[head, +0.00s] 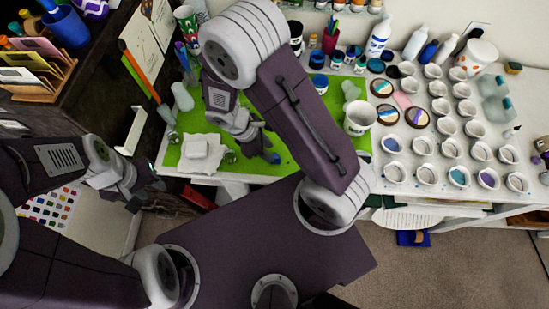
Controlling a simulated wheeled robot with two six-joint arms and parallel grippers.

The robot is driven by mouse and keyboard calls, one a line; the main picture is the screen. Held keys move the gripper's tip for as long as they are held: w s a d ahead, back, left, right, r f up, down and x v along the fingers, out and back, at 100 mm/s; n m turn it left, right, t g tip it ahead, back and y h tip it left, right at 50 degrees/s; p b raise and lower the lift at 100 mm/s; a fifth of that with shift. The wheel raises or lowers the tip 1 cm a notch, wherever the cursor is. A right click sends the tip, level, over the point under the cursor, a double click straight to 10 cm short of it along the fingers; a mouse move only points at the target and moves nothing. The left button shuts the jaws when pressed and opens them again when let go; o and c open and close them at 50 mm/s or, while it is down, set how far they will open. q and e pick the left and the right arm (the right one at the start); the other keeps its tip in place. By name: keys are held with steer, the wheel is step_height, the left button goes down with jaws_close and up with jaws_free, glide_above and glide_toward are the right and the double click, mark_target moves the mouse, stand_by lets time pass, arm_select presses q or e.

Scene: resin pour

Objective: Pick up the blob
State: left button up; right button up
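My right gripper (267,143) hangs over the green mat (310,150), at the end of the arm that crosses the middle of the head view. Its dark-blue fingertips are small, and whether they are apart or closed is unclear. A small clear greenish lump (230,157) lies on the mat to the left of this gripper and may be the blob. Another pale translucent lump (351,90) sits at the mat's right side, so I cannot tell which is the blob. My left gripper (150,186) is at the left, off the mat, with its fingers too dark to read.
A white folded cloth (203,150) lies on the mat's left. A white tub (359,118) stands on its right. Several small white cups (451,149) fill the table to the right. A card rack (38,72) stands at far left. My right arm hides part of the mat.

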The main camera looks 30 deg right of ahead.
steer(key=shift+w+a+f, duration=0.1)
steer(key=shift+a+f, duration=0.05)
steer(key=shift+f, duration=0.2)
steer(key=x, duration=0.5)
steer(key=shift+s, duration=0.25)
steer(key=shift+w, duration=0.1)
steer(key=shift+r, duration=0.1)
jaws_close()
stand_by(0.6)
